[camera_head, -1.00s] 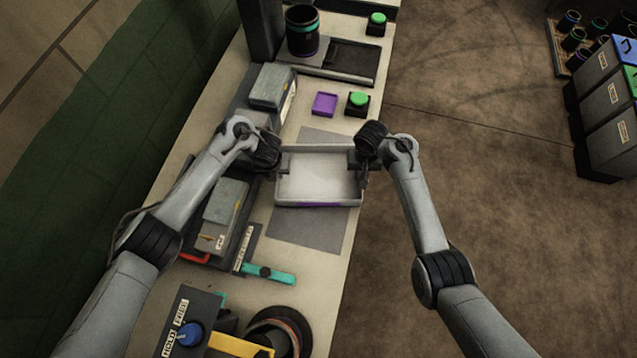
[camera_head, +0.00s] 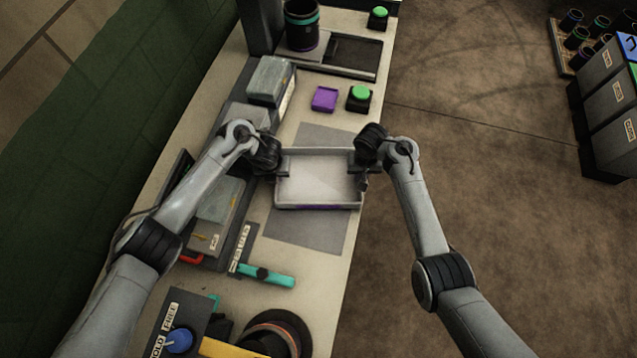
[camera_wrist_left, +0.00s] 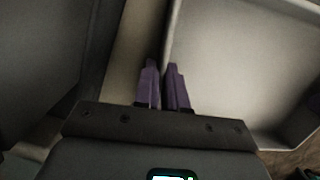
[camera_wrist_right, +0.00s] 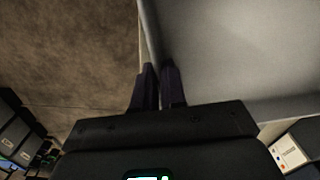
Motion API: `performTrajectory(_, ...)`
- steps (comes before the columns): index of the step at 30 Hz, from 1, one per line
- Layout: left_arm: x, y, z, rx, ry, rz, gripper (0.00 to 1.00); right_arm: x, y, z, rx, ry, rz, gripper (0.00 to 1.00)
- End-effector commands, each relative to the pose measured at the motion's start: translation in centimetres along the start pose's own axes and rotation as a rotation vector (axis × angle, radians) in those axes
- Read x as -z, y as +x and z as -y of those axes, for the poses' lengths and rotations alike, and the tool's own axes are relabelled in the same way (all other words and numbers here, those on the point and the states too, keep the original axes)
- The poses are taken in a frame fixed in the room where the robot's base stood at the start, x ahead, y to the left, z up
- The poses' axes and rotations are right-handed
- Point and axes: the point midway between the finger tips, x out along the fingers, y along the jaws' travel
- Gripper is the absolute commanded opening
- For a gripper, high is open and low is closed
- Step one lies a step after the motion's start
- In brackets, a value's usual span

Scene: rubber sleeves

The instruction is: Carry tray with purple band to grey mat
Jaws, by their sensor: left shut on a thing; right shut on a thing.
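The tray (camera_head: 317,182) is shallow and pale with a purple band low on its near wall. It lies over the grey mat (camera_head: 306,230), which shows beyond and in front of it; I cannot tell whether it touches the mat. My left gripper (camera_head: 279,168) is shut on the tray's left wall, and its purple-grey fingers pinch that wall in the left wrist view (camera_wrist_left: 166,85). My right gripper (camera_head: 361,175) is shut on the right wall, also seen pinched in the right wrist view (camera_wrist_right: 157,88). The tray looks empty and about level.
A purple dish (camera_head: 325,98) and a green button (camera_head: 360,94) sit behind the tray. Grey boxes (camera_head: 222,205) line the left side. A teal-handled tool (camera_head: 267,276) lies in front. The bench's right edge is close to the tray, with brown floor (camera_head: 480,200) beyond.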

Motion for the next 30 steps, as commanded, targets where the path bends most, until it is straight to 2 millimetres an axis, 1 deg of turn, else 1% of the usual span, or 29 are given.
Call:
performTrajectory(1, 0.1, 0.7, 0.0, 0.000, 0.000, 0.001, 0.00, 0.0, 0.7, 0.0, 0.000, 0.000, 0.000, 0.00)
performTrajectory(2, 0.0, 0.2, 0.0, 0.000, 0.000, 0.001, 0.15, 0.0, 0.2, 0.0, 0.000, 0.000, -0.001, 0.15)
performTrajectory(6, 0.0, 0.2, 0.0, 0.000, 0.000, 0.000, 0.36, 0.0, 0.2, 0.0, 0.000, 0.000, 0.000, 0.36)
performTrajectory(15, 0.0, 0.1, 0.0, 0.000, 0.000, 0.000, 0.36, 0.0, 0.2, 0.0, 0.000, 0.000, 0.000, 0.36)
performTrajectory(19, -0.1, -0.4, 0.0, 0.001, 0.000, 0.001, 0.36, 0.0, 0.2, 0.0, 0.000, 0.000, 0.000, 0.36)
performTrajectory(23, -0.1, -1.9, 0.1, 0.003, 0.000, 0.003, 0.36, 0.0, 0.2, 0.0, 0.000, 0.000, 0.000, 0.36)
performTrajectory(28, -0.2, -5.1, 0.0, 0.001, 0.002, 0.006, 0.36, 0.0, 0.2, 0.0, 0.000, 0.000, 0.000, 0.36)
performTrajectory(30, -0.5, -5.5, 0.2, 0.000, 0.006, 0.015, 0.36, 0.0, 0.2, 0.0, 0.000, 0.000, 0.000, 0.36)
